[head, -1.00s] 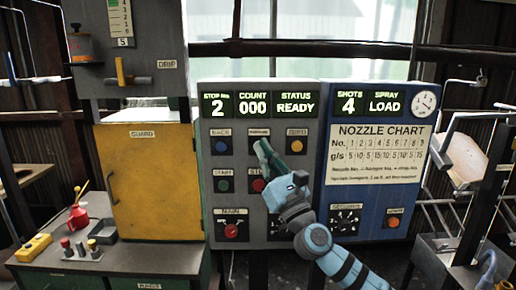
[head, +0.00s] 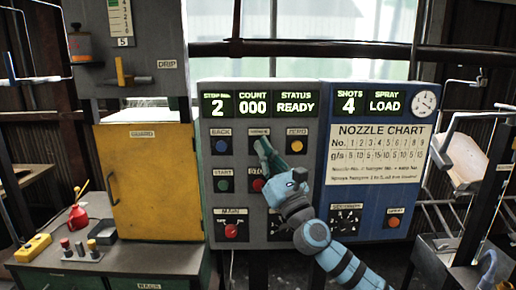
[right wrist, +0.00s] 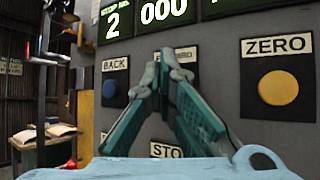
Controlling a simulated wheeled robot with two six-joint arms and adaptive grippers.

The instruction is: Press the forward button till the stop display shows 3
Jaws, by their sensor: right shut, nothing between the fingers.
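The stop display (head: 217,104) reads 2 at the upper left of the grey panel (head: 285,222); it also reads 2 in the right wrist view (right wrist: 115,20). My right gripper (head: 262,143) is shut and empty, with its fingertips over the spot under the forward label (head: 258,132). The forward button itself is hidden behind the fingers. In the right wrist view the fingertips (right wrist: 165,58) meet in front of the partly covered forward label. I cannot tell whether they touch the button. My left gripper is not in view.
The blue back button (head: 221,146) is left of my fingertips and the yellow zero button (head: 296,146) is right. The green start button (head: 224,173) and red stop button (head: 258,185) are below.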

